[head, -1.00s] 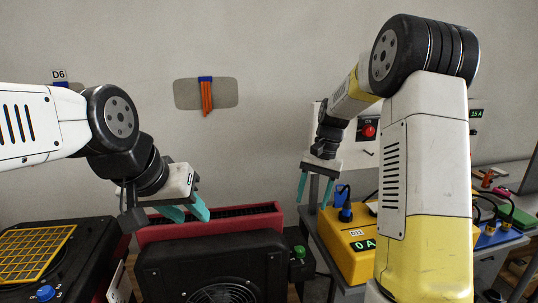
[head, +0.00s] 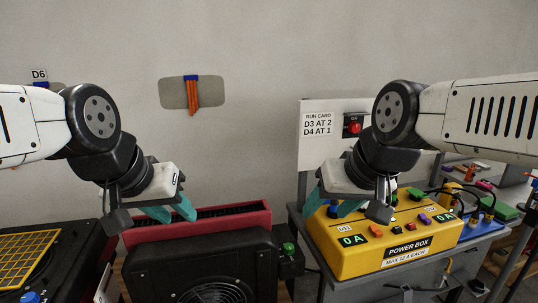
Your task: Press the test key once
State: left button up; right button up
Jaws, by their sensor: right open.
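The yellow power box (head: 358,262) stands on a bench at the right, with a green "0 A" display and several coloured keys and plugs on its top. I cannot make out which key is labelled as the test key. My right gripper (head: 333,206) is open and empty, above the left back part of the box, and hides part of its top. My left gripper (head: 172,212) hangs over the black fan unit and red-framed tray at the left, with nothing visible in it. The gap between its fingers is unclear.
A run card (head: 318,125) reads "D3 AT 2, D4 AT 1", beside a red wall button (head: 355,127). The black fan unit (head: 150,275) has a green button (head: 288,248) near its right side. Cables and a green block (head: 503,211) lie right of the power box.

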aim_at(396, 230)
jog(key=z, duration=1.35)
